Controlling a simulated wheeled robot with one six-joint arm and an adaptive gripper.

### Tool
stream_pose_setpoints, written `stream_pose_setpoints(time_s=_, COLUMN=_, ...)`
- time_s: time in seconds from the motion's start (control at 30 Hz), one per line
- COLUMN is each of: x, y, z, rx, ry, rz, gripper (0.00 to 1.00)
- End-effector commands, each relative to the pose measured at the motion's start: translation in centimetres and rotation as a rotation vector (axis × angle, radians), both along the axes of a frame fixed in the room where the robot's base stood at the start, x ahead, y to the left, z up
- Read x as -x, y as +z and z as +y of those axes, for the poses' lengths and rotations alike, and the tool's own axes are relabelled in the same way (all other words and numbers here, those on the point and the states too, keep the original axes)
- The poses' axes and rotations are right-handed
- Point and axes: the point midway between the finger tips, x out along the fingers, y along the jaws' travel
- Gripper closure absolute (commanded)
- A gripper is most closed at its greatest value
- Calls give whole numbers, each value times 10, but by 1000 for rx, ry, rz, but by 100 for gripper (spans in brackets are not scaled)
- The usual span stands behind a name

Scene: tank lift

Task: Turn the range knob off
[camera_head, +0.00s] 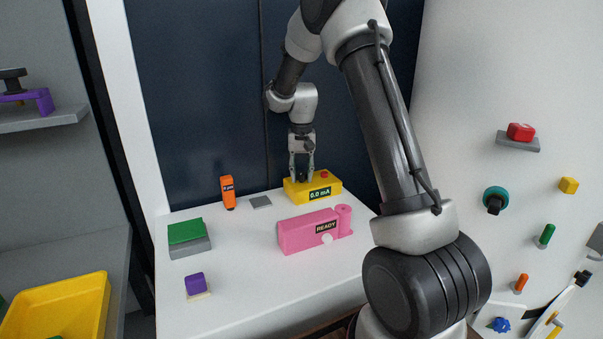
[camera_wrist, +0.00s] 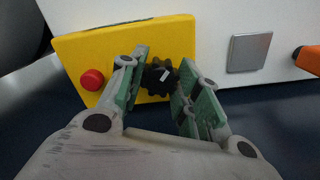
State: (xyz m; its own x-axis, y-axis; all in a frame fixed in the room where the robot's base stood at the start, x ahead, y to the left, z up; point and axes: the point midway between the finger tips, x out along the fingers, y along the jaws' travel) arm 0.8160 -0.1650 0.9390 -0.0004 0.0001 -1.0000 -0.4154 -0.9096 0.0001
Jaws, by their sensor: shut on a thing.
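The yellow meter box (camera_head: 325,187) stands at the back of the white table, with a display reading 0.0 mA and a red button (camera_head: 323,174) on top. In the wrist view, the black ribbed range knob (camera_wrist: 158,76) with a white mark sits on the yellow face (camera_wrist: 75,58), beside the red button (camera_wrist: 92,79). My gripper (camera_wrist: 160,80) has its two green-padded fingers on either side of the knob and is shut on it.
A pink READY device (camera_head: 305,232) lies in front of the box. A green-topped block (camera_head: 186,232) and a purple block (camera_head: 195,284) are further left. The wall panel is behind.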

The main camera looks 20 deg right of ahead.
Motion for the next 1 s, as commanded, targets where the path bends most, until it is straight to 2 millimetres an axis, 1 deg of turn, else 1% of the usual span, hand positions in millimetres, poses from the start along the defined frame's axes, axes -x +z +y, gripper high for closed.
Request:
stream_pose_setpoints(time_s=0.3, x=0, y=1, z=0, rx=1, ry=295, rz=-2, gripper=91)
stream_pose_setpoints(time_s=0.6, x=0, y=1, z=-1, rx=1, ry=529, rz=-2, gripper=91)
stream_pose_setpoints(time_s=0.8, x=0, y=1, z=-1, rx=1, ry=631, rz=-2, gripper=91)
stream_pose_setpoints(time_s=1.0, x=-1, y=1, z=-1, rx=1, ry=685, rz=-2, gripper=91)
